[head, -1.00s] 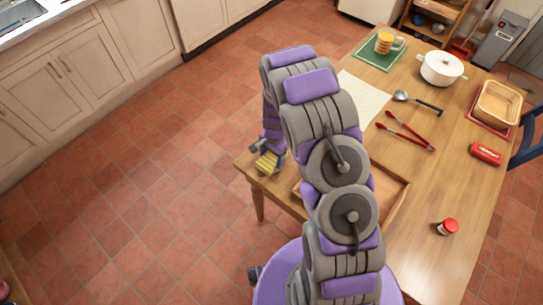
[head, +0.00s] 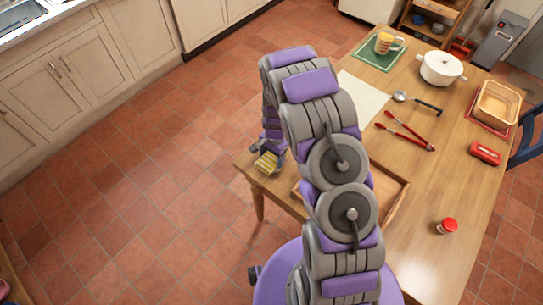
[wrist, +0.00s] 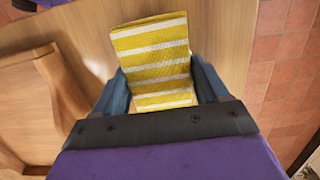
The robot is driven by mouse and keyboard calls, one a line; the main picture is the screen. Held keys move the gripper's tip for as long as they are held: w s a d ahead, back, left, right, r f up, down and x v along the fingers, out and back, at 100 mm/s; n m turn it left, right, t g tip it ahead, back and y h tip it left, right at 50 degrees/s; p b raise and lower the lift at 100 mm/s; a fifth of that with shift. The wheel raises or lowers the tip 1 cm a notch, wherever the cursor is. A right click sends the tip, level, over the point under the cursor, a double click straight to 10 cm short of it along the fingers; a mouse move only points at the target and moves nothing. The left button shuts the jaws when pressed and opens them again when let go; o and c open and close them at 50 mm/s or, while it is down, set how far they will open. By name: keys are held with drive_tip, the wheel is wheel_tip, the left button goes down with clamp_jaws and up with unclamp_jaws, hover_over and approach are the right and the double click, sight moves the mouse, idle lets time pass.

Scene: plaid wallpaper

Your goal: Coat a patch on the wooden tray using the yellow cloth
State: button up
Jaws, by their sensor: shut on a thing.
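My gripper (wrist: 160,98) is shut on the yellow cloth (wrist: 150,42), which has white stripes and sticks out past the fingers in the wrist view. In the head view the yellow cloth (head: 267,162) shows in my gripper (head: 268,157) near the left corner of the table. The wooden tray (head: 398,203) lies on the table, mostly hidden behind my arm. In the wrist view the tray (wrist: 62,85) is to the left of the cloth, with its raised rim towards it. I cannot tell whether the cloth touches the table.
On the wooden table (head: 440,190) lie red tongs (head: 410,135), a ladle (head: 415,102), a red-capped jar (head: 447,226) and a red case (head: 485,153). A white pot (head: 441,68), a mug on a green mat (head: 378,58) and a basket (head: 498,104) stand farther back.

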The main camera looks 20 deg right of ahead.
sight(272, 157)
drive_tip(key=shift+r+p, duration=1.5)
drive_tip(key=shift+r, duration=2.05)
drive_tip(key=shift+f, duration=0.1)
